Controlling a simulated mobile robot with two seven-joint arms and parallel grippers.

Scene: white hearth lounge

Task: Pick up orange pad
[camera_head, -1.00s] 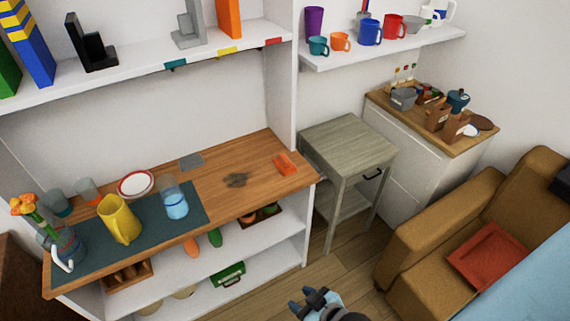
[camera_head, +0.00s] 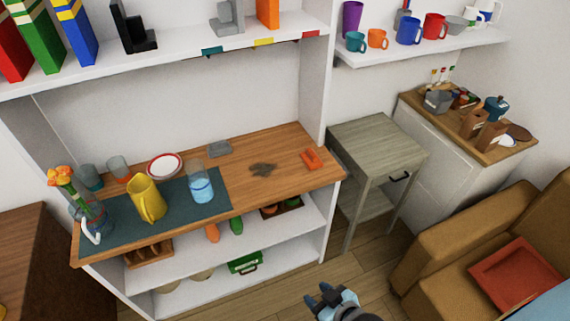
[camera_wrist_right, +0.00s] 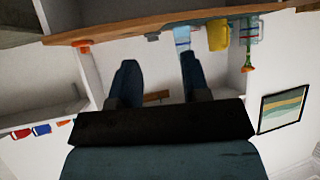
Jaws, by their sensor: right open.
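The orange pad (camera_head: 312,159) lies on the right end of the wooden counter (camera_head: 285,180), near its front edge. It also shows as a small orange shape at the counter edge in the right wrist view (camera_wrist_right: 83,43). My right gripper (camera_head: 325,294) is at the bottom of the head view, above the floor and in front of the shelf unit, well apart from the pad. Its two dark fingers (camera_wrist_right: 157,80) are spread in the wrist view with nothing between them. My left gripper is not in view.
A dark smudge-like item (camera_head: 263,169) and a grey block (camera_head: 219,149) lie left of the pad. A glass of blue water (camera_head: 201,187) and a yellow pitcher (camera_head: 147,200) stand on a dark mat. A grey side table (camera_head: 375,140) and brown armchair (camera_head: 450,235) are at right.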

